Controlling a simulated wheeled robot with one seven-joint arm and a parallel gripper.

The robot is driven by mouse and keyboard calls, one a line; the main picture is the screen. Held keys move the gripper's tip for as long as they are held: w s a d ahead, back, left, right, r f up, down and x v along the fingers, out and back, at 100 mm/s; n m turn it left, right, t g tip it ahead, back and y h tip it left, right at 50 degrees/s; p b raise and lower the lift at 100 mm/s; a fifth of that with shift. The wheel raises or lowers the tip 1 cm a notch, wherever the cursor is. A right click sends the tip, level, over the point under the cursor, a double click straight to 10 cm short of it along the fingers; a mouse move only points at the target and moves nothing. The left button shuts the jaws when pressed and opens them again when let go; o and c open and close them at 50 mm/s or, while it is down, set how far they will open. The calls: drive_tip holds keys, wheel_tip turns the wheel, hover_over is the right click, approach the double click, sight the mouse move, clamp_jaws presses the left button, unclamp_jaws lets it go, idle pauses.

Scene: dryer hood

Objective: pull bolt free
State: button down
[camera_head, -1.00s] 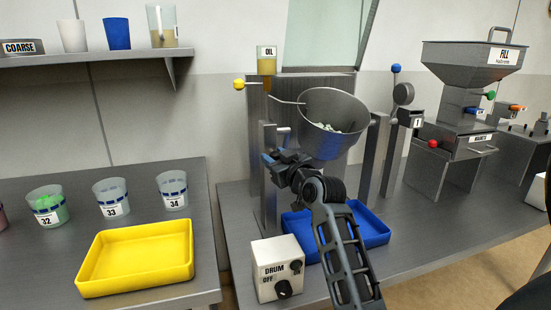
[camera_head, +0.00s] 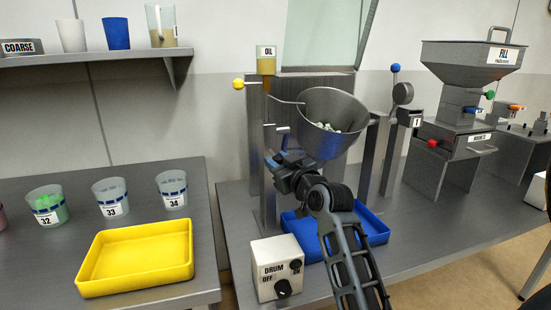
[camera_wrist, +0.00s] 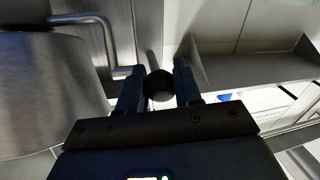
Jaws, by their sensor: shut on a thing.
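My gripper (camera_head: 275,161) is at the left side of the metal drum (camera_head: 333,106), by the upright post of the drum stand (camera_head: 255,150). In the wrist view my gripper (camera_wrist: 158,84) is shut on a round black knob (camera_wrist: 160,86) between its two fingers. The knob looks like the end of the bolt; the bolt's shaft is hidden, so I cannot tell how far it sits in the stand. The drum is tilted with its mouth up and holds pale green pieces. It also shows at the left of the wrist view (camera_wrist: 45,95).
A blue tray (camera_head: 372,232) lies under the drum. A DRUM switch box (camera_head: 277,268) stands at the front. A bent metal rod (camera_wrist: 120,71) is close to the left finger. A yellow-knobbed lever (camera_head: 239,84) and oil cup (camera_head: 266,62) are above.

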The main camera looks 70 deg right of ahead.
drive_tip(key=shift+s+a, duration=0.1)
drive_tip(key=shift+a, duration=0.05)
drive_tip(key=c, duration=0.8)
unclamp_jaws()
drive_tip(key=shift+a, duration=0.1)
drive_tip(key=shift+s, duration=0.15)
drive_tip(key=shift+b+v, duration=0.55)
drive_tip(key=shift+v, duration=3.25)
drive_tip(key=shift+a, duration=0.1)
